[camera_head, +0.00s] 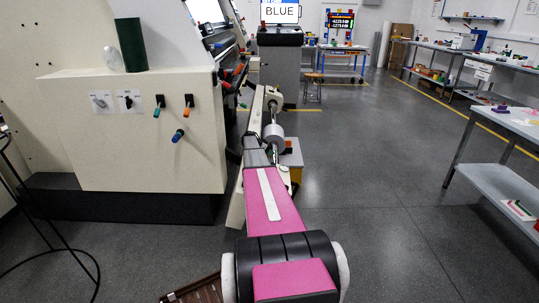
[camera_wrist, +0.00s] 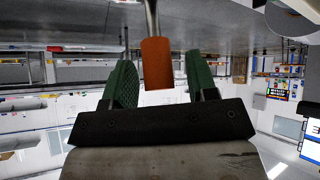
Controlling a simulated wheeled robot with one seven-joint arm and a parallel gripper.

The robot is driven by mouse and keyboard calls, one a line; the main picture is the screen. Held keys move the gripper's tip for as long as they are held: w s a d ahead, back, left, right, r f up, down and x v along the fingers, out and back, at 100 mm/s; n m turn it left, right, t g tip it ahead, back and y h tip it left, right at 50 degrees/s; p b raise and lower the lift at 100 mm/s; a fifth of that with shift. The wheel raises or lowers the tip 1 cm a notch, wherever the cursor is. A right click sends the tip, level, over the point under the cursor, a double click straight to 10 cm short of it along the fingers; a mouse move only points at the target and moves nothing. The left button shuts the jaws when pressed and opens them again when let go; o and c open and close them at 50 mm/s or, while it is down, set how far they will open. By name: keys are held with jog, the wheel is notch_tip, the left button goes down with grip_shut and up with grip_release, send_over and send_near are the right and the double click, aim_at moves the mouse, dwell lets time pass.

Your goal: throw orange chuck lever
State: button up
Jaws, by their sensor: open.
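An orange lever handle (camera_wrist: 157,62) on a grey metal rod shows in the middle of the wrist view. My gripper (camera_wrist: 160,75) is open, with its two green fingers on either side of the handle and a visible gap at each side. The handle reaches down between the fingers toward the palm. In the head view my pink arm stretches forward along the cream machine. Small orange and red levers (camera_head: 238,69) stick out at the machine's far front, beside the arm's end. My fingers are too small or hidden to make out there.
The cream machine (camera_head: 150,150) stands at the left, with knobs and a blue-tipped lever (camera_head: 178,136) on its near face. A dark green cylinder (camera_head: 131,44) stands on top. A workbench (camera_head: 500,122) is at the right. The grey floor between is clear.

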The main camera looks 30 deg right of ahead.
jog(key=shift+x, duration=0.8)
grip_shut()
